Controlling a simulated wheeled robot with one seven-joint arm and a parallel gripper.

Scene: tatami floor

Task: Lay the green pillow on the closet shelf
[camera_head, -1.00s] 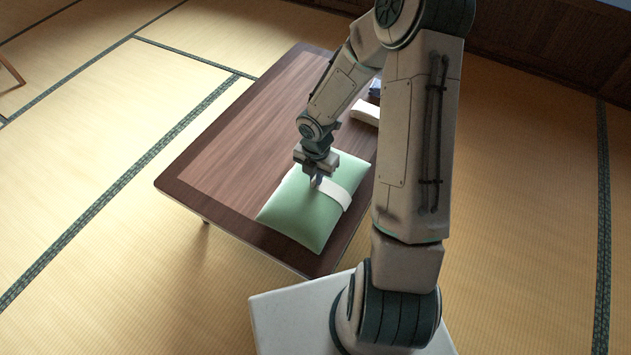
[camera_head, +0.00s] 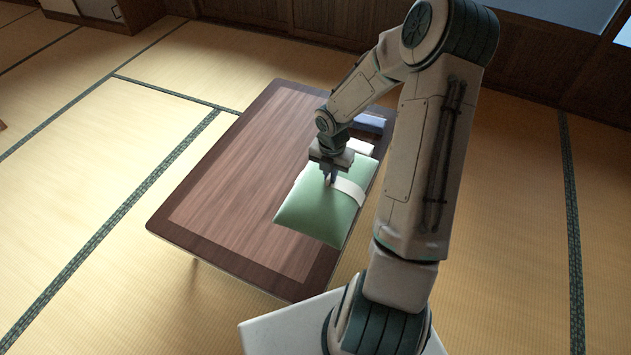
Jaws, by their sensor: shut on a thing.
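The green pillow (camera_head: 312,208) with a white band (camera_head: 349,190) around it is over the right part of the low wooden table. My gripper (camera_head: 331,178) points down onto the pillow and is shut on it at the band. The fingertips are partly hidden against the pillow. I cannot tell clearly whether the pillow is touching the tabletop or a little above it. No closet shelf can be made out for certain; a white-panelled cabinet (camera_head: 100,10) shows at the top left.
The low table (camera_head: 225,180) is bare on its left side. A white item (camera_head: 360,147) and a blue item (camera_head: 369,122) lie at its far right end, partly behind my arm. Open tatami (camera_head: 90,130) lies to the left. A dark wooden wall (camera_head: 540,55) runs along the back.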

